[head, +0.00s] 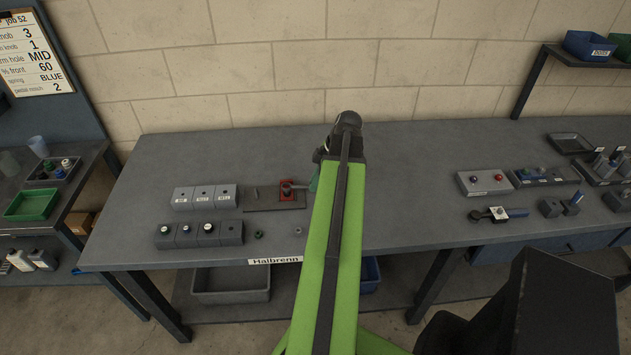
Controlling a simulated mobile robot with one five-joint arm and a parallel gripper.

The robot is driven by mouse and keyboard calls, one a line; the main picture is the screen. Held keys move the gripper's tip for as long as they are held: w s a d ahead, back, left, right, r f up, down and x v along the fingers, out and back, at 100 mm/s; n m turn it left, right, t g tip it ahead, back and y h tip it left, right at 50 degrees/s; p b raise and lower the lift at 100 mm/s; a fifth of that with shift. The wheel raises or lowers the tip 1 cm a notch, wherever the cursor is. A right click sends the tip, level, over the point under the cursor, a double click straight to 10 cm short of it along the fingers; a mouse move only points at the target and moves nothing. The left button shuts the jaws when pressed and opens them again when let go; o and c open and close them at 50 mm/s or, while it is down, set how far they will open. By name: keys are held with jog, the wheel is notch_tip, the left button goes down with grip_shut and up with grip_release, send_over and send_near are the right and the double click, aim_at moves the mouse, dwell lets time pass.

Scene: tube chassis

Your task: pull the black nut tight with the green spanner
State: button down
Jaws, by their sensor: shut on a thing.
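A red block (293,197) stands on a dark plate near the middle of the left bench, with a small post or nut on top. A grey bar reaches from the post toward my arm. A green piece (314,184), which looks like the green spanner's handle, shows at the arm's left edge. My gripper (318,172) is mostly hidden behind my green arm and appears shut on this spanner. I cannot tell whether the spanner's jaw is around a nut. The black nut is not clear at this size; a small dark ring (258,234) lies on the bench in front.
Grey labelled blocks (205,197) and a row of dark blocks with coloured knobs (199,234) stand left of the red block. A slim grey piece (256,193) stands beside it. The bench (420,160) right of my arm is clear up to other fixtures (485,182).

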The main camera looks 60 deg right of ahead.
jog(key=shift+f+b, duration=1)
jog(key=shift+f, duration=0.1)
jog(key=c, duration=1.3)
grip_release()
jog(key=shift+o, duration=0.2)
